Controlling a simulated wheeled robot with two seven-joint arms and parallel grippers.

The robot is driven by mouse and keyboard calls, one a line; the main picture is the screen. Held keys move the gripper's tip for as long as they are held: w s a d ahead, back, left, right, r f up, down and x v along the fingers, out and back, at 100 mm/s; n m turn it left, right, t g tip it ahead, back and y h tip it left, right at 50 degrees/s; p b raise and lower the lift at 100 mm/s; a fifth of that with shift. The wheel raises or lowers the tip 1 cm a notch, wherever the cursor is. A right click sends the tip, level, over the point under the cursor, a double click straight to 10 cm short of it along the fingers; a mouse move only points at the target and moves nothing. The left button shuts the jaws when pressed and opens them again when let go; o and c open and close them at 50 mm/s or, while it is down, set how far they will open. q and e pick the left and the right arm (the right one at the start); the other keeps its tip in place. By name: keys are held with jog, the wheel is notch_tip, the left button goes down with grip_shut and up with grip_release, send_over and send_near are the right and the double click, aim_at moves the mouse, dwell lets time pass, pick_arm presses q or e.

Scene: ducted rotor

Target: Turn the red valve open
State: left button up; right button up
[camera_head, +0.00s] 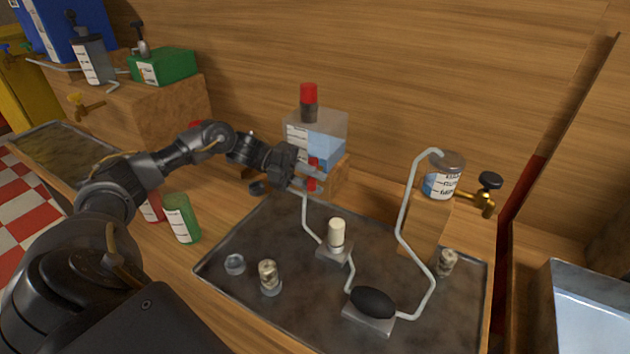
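The red valve (312,184) is a small upright red handle at the front of the clear tank with blue liquid (325,148), where a pale tube starts downward. My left gripper (314,180) reaches it from the left. Its two pale fingers are apart, one above the other in the picture, with the red handle showing between and above them. Whether the fingers touch the handle cannot be told. The fingers partly cover the valve. My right gripper is not in view.
A dark metal tray (290,230) holds a white-capped fitting (336,234), a black oval part (372,302) and small glass pieces. The bent tube rises to a labelled jar (443,178) beside a brass tap (480,198). A green can (181,220) stands near my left arm.

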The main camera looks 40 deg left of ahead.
pick_arm(q)
jog(key=shift+o, duration=1.2)
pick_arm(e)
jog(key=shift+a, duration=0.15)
pick_arm(q)
jog(key=shift+a, duration=0.1)
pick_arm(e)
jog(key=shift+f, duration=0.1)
pick_arm(q)
jog(key=shift+a, duration=0.35)
jog(key=b+v, duration=0.3)
jog(key=v, duration=0.7)
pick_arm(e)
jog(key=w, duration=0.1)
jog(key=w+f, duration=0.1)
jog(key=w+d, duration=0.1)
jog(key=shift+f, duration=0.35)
pick_arm(q)
jog(key=shift+s+r, duration=0.1)
